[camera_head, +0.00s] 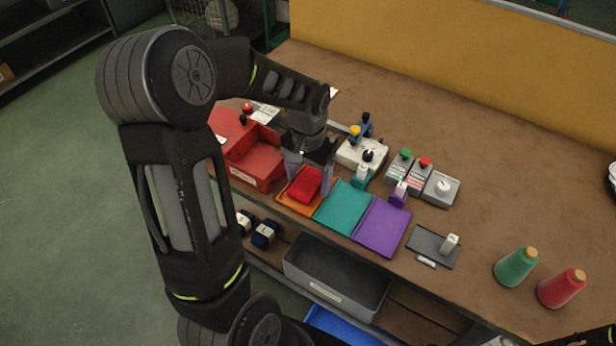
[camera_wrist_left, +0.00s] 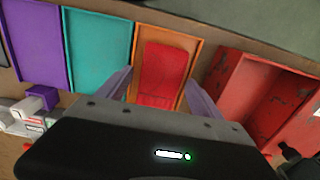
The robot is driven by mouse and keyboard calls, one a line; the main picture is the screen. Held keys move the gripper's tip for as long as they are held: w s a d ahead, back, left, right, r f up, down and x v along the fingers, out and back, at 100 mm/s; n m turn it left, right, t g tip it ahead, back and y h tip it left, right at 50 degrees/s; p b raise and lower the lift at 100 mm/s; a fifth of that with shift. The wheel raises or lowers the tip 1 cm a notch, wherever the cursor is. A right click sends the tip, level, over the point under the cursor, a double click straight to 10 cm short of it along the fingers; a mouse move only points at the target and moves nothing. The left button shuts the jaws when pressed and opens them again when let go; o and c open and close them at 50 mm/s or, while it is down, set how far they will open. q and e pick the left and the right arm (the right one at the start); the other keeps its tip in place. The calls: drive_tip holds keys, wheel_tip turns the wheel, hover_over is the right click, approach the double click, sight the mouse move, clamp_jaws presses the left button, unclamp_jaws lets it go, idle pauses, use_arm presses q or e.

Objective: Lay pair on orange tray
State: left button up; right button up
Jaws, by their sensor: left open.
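A red folded pair (camera_head: 305,184) lies on the orange tray (camera_head: 289,200). In the left wrist view the red pair (camera_wrist_left: 163,75) lies lengthwise on the orange tray (camera_wrist_left: 145,45), inside its edges. My left gripper (camera_head: 309,172) is open just above the tray, pointing down. Its fingers stand apart on either side of the pair in the left wrist view (camera_wrist_left: 160,88), and nothing is held between them. Part of the pair's near end is hidden by the gripper body.
A teal tray (camera_head: 341,207) and a purple tray (camera_head: 383,227) lie beside the orange one. A red bin (camera_head: 256,165) stands to the left. Control boxes (camera_head: 441,188) stand behind the trays. Green (camera_head: 515,266) and red thread cones (camera_head: 561,288) stand at the right.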

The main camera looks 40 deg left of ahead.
sight(308, 182)
use_arm(q)
wheel_tip(308, 182, up, 12)
drive_tip(key=shift+r, duration=0.15)
idle(0.6)
idle(0.5)
